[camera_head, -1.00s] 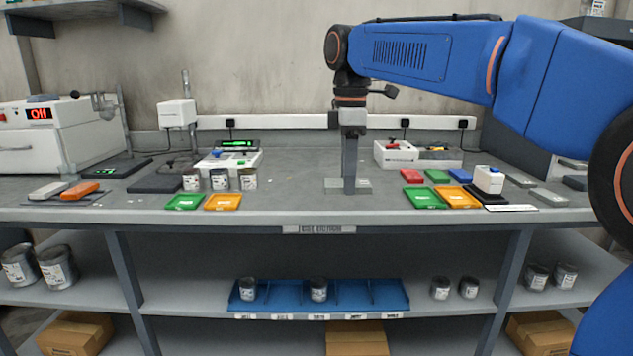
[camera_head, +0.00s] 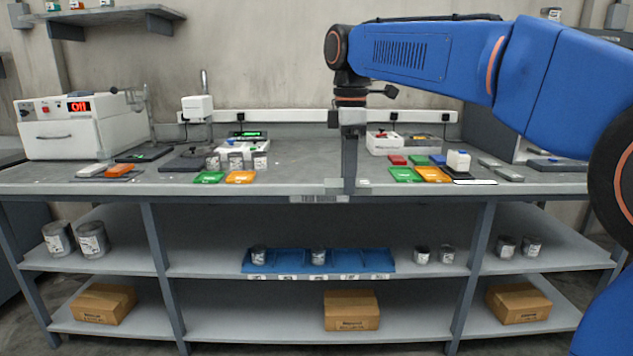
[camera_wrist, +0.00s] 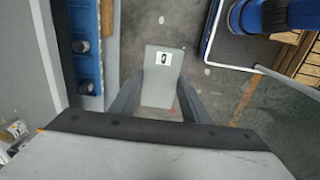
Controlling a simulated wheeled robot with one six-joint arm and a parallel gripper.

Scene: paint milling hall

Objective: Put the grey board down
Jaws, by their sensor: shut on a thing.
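The grey board (camera_wrist: 162,92) is a flat pale plate with a small white label with a black mark, seen in the wrist view between my two fingers. My gripper (camera_wrist: 158,105) is shut on it and floor shows beyond the board. In the head view, my gripper (camera_head: 349,178) points straight down in front of the bench's front edge. The grey board shows there as a thin pale strip (camera_head: 333,184) beside the fingers, mostly hidden by them and blending with the bench top.
The grey bench (camera_head: 290,180) has bare top around its middle. Green and orange trays (camera_head: 240,177) and cans stand left of my gripper; more trays (camera_head: 432,174) and a white-topped device (camera_head: 458,160) stand right. A blue rack (camera_head: 320,262) sits on the shelf below.

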